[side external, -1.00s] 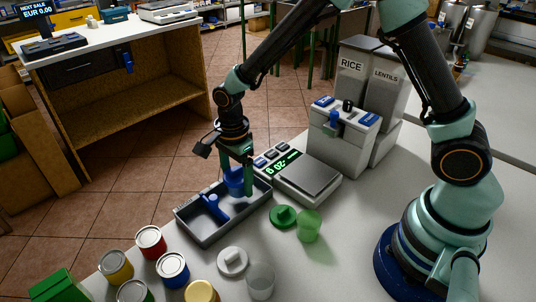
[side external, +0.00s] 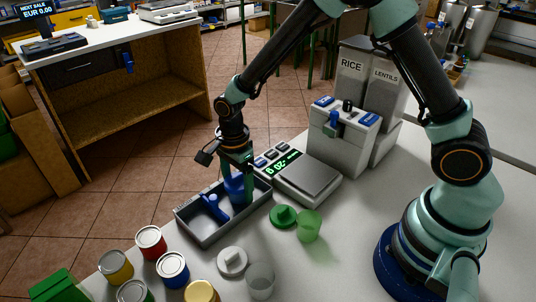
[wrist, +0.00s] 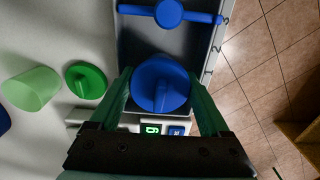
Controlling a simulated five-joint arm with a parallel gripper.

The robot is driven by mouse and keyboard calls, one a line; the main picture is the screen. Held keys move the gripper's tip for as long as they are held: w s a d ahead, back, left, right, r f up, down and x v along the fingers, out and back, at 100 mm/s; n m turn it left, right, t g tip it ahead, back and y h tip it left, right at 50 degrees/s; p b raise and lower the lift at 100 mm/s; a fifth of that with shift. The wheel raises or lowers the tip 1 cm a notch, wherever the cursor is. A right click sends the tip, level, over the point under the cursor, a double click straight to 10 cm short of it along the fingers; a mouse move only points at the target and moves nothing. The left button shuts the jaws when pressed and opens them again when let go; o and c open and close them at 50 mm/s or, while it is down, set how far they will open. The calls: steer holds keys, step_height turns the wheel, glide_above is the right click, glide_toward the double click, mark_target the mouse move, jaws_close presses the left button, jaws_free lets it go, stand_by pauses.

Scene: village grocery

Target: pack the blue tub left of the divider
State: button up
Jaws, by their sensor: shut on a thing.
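The blue tub (side external: 234,188) is between the fingers of my gripper (side external: 240,192), which is shut on it. In the wrist view the tub's round blue lid (wrist: 160,83) shows between the two green fingers of my gripper (wrist: 160,92). The tub is inside the grey tray (side external: 211,238), at the end nearer the scale. The blue divider (side external: 214,208) stands in the tray beside the tub, to its left in the side view; it also shows at the top of the wrist view (wrist: 168,13). I cannot tell whether the tub touches the tray floor.
A scale (side external: 307,178) stands right of the tray. A green lid (side external: 284,216), a green cup (side external: 308,226), a white lid (side external: 232,262) and a clear cup (side external: 260,281) are on the counter. Several cans, including a red one (side external: 150,242), stand in front.

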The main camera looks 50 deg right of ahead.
steer(key=shift+f, duration=0.2)
stand_by(0.5)
steer(key=o, duration=1.2)
steer(key=shift+r, duration=4)
steer(key=shift+r, duration=0.1)
steer(key=s+d+r+n+t, duration=0.5)
steer(key=s+d+r+n, duration=0.6)
steer(key=n, duration=0.7)
step_height(320, 180, up, 4)
steer(key=shift+s+d+f+t, duration=0.1)
steer(key=shift+s+d+t, duration=0.2)
steer(key=shift+s+d, duration=0.1)
